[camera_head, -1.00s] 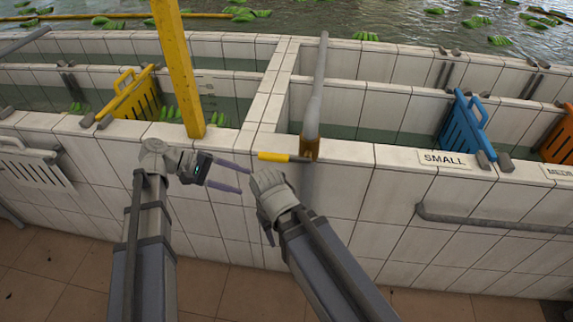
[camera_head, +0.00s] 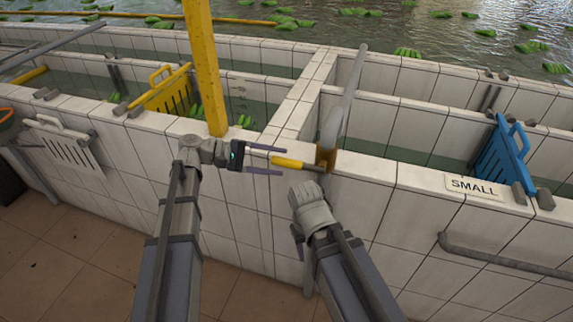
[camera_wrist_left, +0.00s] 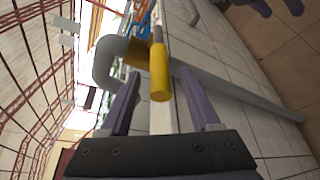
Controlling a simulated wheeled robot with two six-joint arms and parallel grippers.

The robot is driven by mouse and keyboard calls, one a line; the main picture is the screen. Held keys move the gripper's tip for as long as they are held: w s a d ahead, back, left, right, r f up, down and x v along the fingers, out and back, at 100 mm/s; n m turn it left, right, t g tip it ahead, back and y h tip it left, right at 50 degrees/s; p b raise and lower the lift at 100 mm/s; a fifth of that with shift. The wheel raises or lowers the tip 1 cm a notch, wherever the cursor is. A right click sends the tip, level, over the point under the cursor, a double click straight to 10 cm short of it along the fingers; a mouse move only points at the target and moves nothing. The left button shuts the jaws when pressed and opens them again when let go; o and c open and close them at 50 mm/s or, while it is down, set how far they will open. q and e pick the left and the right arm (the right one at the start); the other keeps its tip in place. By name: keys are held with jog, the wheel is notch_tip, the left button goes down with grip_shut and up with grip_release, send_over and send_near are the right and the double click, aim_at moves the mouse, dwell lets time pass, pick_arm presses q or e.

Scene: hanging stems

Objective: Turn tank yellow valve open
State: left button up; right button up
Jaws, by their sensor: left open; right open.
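The yellow valve handle (camera_head: 288,162) sticks out to the left from a brass valve body (camera_head: 326,157) on the grey pipe at the tank wall. My left gripper (camera_head: 268,160) is open, with its purple fingers pointing right toward the handle's end. In the left wrist view the yellow handle (camera_wrist_left: 159,78) lies between the two open fingers (camera_wrist_left: 160,100), and I see no finger touching it. My right gripper (camera_head: 298,240) is low in front of the wall, below the valve; its fingers are mostly hidden behind its wrist.
A yellow post (camera_head: 207,70) stands just behind my left gripper. The white tiled wall (camera_head: 400,180) runs across the front. A blue slotted gate (camera_head: 502,155) and a SMALL sign (camera_head: 473,186) are to the right. A yellow slotted gate (camera_head: 170,90) is at left.

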aim_at(286, 163)
pick_arm(q)
jog(key=shift+x, duration=1.6)
grip_shut()
